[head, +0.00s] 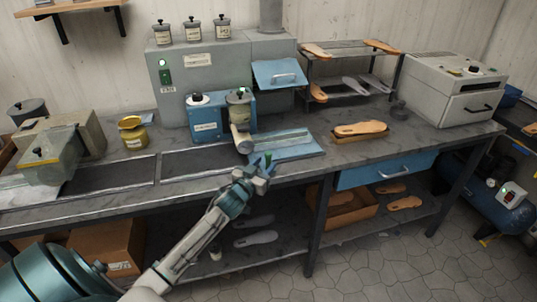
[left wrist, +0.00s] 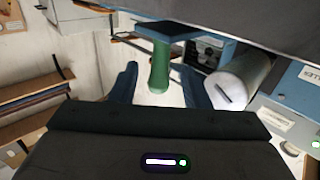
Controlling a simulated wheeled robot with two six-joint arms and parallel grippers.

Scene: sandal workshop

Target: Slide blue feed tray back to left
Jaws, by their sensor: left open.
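The blue feed tray (head: 297,147) lies flat on the bench, to the right of the small blue machine (head: 206,122) and its pale roller (head: 241,141). My left gripper (head: 264,165) is at the tray's front left part, by the bench's front edge. It is open. In the left wrist view, a green handle (left wrist: 160,66) under a dark blue plate stands between my two fingers (left wrist: 160,88), with gaps seen on both sides. Contact with it cannot be told. The roller also shows in the left wrist view (left wrist: 240,80). My right gripper is not in view.
An orange insole (head: 360,128) lies on a block to the right of the tray. A rack (head: 350,55) with several insoles stands behind. Dark flat panels (head: 205,161) lie to the left. A grey machine (head: 455,90) stands at the bench's right end.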

